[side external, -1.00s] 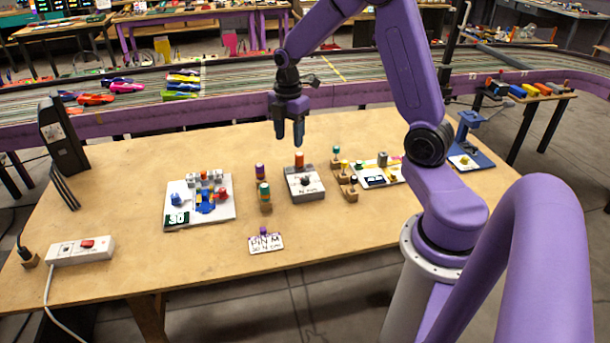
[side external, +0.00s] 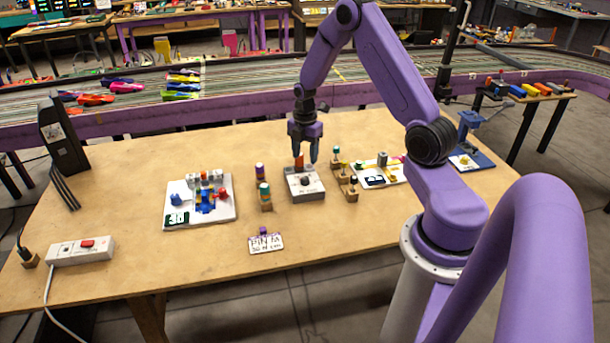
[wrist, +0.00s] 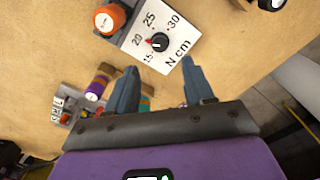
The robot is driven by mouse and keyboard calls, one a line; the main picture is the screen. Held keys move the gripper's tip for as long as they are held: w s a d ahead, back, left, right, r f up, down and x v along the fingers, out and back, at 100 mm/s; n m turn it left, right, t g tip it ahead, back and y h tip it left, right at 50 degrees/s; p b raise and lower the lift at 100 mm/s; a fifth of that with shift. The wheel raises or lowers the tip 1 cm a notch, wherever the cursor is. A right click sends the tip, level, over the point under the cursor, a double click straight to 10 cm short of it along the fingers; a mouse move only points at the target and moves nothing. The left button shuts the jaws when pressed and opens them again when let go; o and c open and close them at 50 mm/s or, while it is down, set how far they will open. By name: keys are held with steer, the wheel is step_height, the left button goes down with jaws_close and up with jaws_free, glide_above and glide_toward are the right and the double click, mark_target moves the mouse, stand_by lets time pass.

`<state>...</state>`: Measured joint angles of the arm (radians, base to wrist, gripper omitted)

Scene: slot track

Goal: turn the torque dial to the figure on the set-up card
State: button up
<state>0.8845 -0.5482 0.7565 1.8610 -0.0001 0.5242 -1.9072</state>
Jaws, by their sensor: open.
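The torque dial is a black knob (side external: 305,181) with a red pointer, on a small grey box with a light top (side external: 292,185). In the wrist view the knob (wrist: 160,42) has figures 15, 20, 25 and 30 around it and "N cm" beside it. Its red pointer (wrist: 149,42) points about at 20. The set-up card (side external: 266,243) lies in front of the box; its figure is too small to read surely. My gripper (side external: 303,159) is open and empty, above the box. In the wrist view its fingertips (wrist: 160,69) are apart, short of the knob.
An orange-topped post (wrist: 110,18) stands at the box's back edge, close to my fingers. Striped handled tools (side external: 264,195) stand left of the box, small wooden stands (side external: 350,190) right. A white tray of parts (side external: 226,209) lies farther left.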

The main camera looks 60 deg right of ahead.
mark_target(305, 178)
step_height(305, 178, down, 8)
steer(key=shift+f, duration=0.25)
jaws_close()
stand_by(0.3)
